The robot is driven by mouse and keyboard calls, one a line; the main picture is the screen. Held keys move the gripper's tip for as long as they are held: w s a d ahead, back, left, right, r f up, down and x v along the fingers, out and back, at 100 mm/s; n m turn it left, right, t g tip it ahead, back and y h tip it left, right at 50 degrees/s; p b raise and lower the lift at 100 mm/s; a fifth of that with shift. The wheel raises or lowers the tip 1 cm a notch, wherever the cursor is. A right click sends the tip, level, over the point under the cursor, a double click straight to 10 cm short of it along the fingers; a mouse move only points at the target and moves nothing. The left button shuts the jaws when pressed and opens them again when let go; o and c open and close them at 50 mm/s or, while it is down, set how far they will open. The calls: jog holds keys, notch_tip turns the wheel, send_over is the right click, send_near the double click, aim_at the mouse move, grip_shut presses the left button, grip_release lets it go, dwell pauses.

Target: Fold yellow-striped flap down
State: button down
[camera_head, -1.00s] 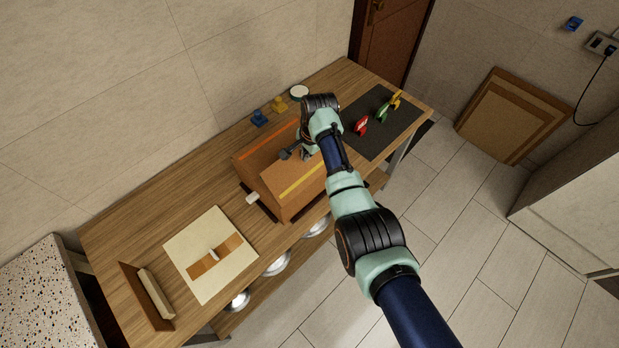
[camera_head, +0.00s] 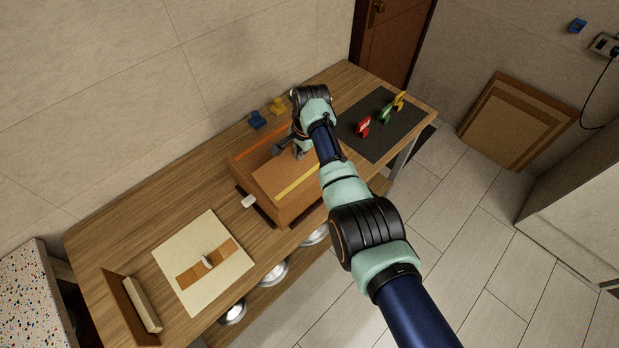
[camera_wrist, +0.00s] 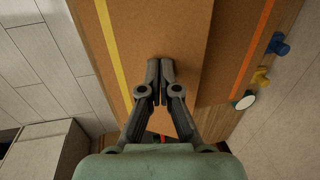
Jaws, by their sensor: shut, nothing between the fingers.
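A brown cardboard box stands on the wooden workbench. Its yellow-striped flap (camera_head: 270,182) is angled inward over the top, with the stripe along the front side; it also shows in the wrist view (camera_wrist: 150,25). The orange-striped flap (camera_head: 254,152) lies on the wall side, and the yellow-striped flap's free edge overlaps it in the wrist view (camera_wrist: 232,60). My gripper (camera_wrist: 160,68) is shut and empty, with its fingertips over the yellow-striped flap near that free edge. In the head view my gripper (camera_head: 300,152) is partly hidden by my arm. I cannot tell whether the fingertips touch the flap.
Blue (camera_head: 257,119) and yellow (camera_head: 278,105) pieces stand behind the box. A dark mat (camera_head: 385,140) with small coloured items is at the right. A pale board (camera_head: 225,285) with a brown strip and a wooden tray (camera_head: 120,305) lie at the left. Metal cookware (camera_head: 274,271) sits below.

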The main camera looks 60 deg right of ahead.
jog(key=shift+w+d+f+b, duration=0.1)
jog(key=shift+w+f+b, duration=0.25)
jog(key=shift+f+b, duration=0.55)
jog(key=shift+w+d+f+b, duration=0.1)
jog(key=shift+w+f+b, duration=0.25)
jog(key=shift+b, duration=0.9)
jog(key=shift+r, duration=0.1)
jog(key=f+b, duration=0.1)
jog(key=b, duration=0.1)
jog(key=f+b, duration=0.1)
jog(key=b, duration=0.2)
jog(key=shift+w+f, duration=0.35)
notch_tip(320, 180, up, 8)
jog(key=p, duration=0.7)
jog(key=shift+f, duration=0.4)
